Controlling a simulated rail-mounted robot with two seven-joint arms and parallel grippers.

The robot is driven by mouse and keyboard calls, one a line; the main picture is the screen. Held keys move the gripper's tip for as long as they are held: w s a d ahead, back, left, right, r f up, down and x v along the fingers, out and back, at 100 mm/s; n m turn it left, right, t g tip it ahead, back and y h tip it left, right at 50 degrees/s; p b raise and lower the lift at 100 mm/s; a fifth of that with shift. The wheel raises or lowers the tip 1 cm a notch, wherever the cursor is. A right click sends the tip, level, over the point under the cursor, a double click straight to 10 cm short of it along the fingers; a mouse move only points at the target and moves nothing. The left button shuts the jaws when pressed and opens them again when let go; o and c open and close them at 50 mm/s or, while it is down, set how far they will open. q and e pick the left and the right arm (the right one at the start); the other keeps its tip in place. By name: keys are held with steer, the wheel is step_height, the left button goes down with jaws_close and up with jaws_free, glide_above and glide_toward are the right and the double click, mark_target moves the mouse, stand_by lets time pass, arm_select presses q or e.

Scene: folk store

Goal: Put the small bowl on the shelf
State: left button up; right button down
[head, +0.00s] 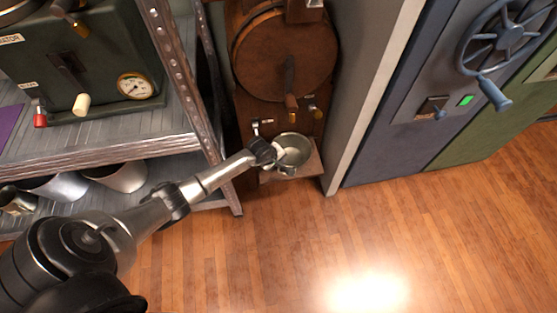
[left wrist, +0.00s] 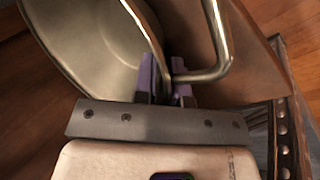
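The small bowl (head: 293,150) is a round grey metal bowl near the wooden ledge in the middle of the head view. It fills the upper left of the left wrist view (left wrist: 85,45), with a bent metal handle-like rod (left wrist: 222,50) beside its rim. My left gripper (head: 270,155) is at the bowl's left edge. Its purple fingers (left wrist: 162,80) are close together on either side of the rim and look shut on it. I cannot tell whether the bowl rests on the ledge. The grey metal shelf (head: 160,125) is on the left. My right gripper is out of view.
A green machine with a gauge (head: 134,86) stands on the shelf's upper level, and metal pots (head: 118,175) on the lower. The wooden ledge (head: 312,168) belongs to a brown round-fronted machine (head: 287,52). A partition (head: 375,75) stands at its right. The front floor is clear.

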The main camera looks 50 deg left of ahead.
arm_select(q)
steer(key=o, duration=0.3)
steer(key=shift+o, duration=0.2)
